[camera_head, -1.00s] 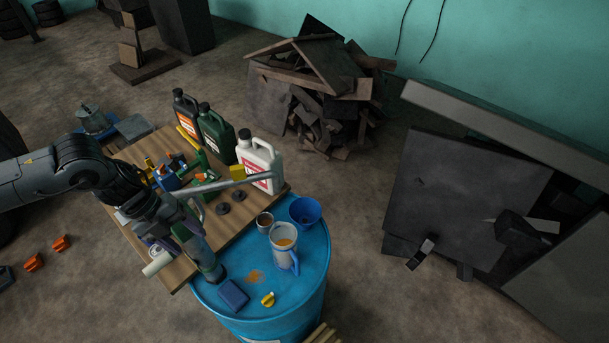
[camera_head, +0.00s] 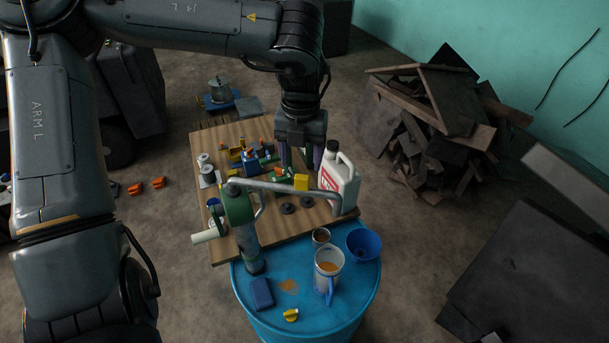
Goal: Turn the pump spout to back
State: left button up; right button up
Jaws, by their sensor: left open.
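The hand pump has a green body (camera_head: 238,205) and stands upright on the blue drum (camera_head: 350,300). Its grey pipe spout (camera_head: 268,186) runs from the top of the pump to the right, over the wooden board, and bends down near the white jug. A yellow piece (camera_head: 301,182) shows along the pipe. A cream cylinder (camera_head: 206,236) sticks out at the pump's left. My left gripper (camera_head: 301,162) is open, fingers pointing down, behind or above the pipe near the yellow piece. I cannot tell whether it touches the pipe. My right gripper is not in view.
The white jug (camera_head: 341,180) stands right beside my left gripper. The wooden board (camera_head: 285,228) holds several small parts. A mug (camera_head: 328,268), a blue bowl (camera_head: 364,243) and a blue box (camera_head: 262,292) are on the drum. A scrap pile (camera_head: 440,130) lies at the back right.

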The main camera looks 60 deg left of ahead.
aim_at(302, 176)
pick_arm(q)
jog(key=shift+f+p, duration=0.55)
jog(key=shift+f, duration=2.85)
grip_shut()
